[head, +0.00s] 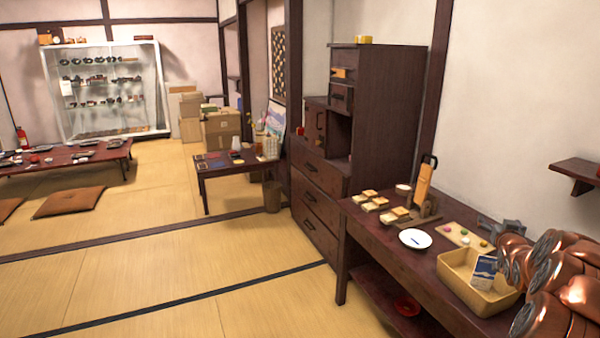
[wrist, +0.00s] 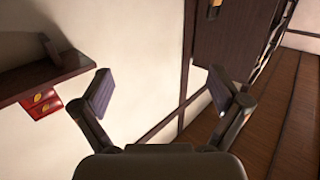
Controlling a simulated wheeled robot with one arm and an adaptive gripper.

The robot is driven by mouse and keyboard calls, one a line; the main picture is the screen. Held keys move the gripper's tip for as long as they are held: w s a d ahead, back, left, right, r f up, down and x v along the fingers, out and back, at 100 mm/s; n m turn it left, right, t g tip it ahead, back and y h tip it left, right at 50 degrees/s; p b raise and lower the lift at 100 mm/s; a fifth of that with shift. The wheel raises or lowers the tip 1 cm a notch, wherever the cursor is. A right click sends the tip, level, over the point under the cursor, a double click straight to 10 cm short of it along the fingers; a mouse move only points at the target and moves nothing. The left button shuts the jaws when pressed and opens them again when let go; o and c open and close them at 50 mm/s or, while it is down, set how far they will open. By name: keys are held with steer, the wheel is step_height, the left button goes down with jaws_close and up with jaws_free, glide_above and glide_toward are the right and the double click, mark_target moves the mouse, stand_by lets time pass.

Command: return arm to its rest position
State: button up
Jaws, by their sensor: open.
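My arm is copper-coloured and folded at the right edge of the head view, over the right end of the dark wooden table (head: 380,245). My gripper (head: 502,228) shows as a grey shape beside the arm, above the table near the wall. In the wrist view my gripper (wrist: 162,95) is open, with its two dark finger pads wide apart and nothing between them. Behind the fingers are a white wall and a dark wooden cabinet (wrist: 228,40).
On the table stand a tan box (head: 462,290) holding a blue-and-white packet (head: 484,272), a white plate (head: 415,239), a board with small coloured sweets (head: 450,232) and several sandwich-like pieces (head: 370,200). A wall shelf (head: 578,170) is at right.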

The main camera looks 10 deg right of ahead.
steer(key=a+r+n+g+y, duration=0.1)
steer(key=a+g+y, duration=0.2)
steer(key=a, duration=1.2)
steer(key=s+a+n+g+y+p, duration=0.1)
steer(key=s+a+g, duration=0.1)
steer(key=s+a, duration=0.55)
steer(key=s+a+n+g+y, duration=0.1)
steer(key=s+a+g+y, duration=0.2)
steer(key=a, duration=0.7)
steer(key=s+a+n+g, duration=0.1)
steer(key=s+a+g, duration=0.2)
steer(key=s, duration=1)
steer(key=s+a+f+g, duration=0.1)
steer(key=s+a+g, duration=0.2)
steer(key=s+a, duration=0.6)
steer(key=s+a+n+g+y, duration=0.1)
steer(key=s+a, duration=0.5)
steer(key=s, duration=1.1)
steer(key=shift+a+f+n+g+p, duration=0.3)
steer(key=shift+a+g+p, duration=0.1)
steer(key=shift+g, duration=0.5)
steer(key=shift+s, duration=0.1)
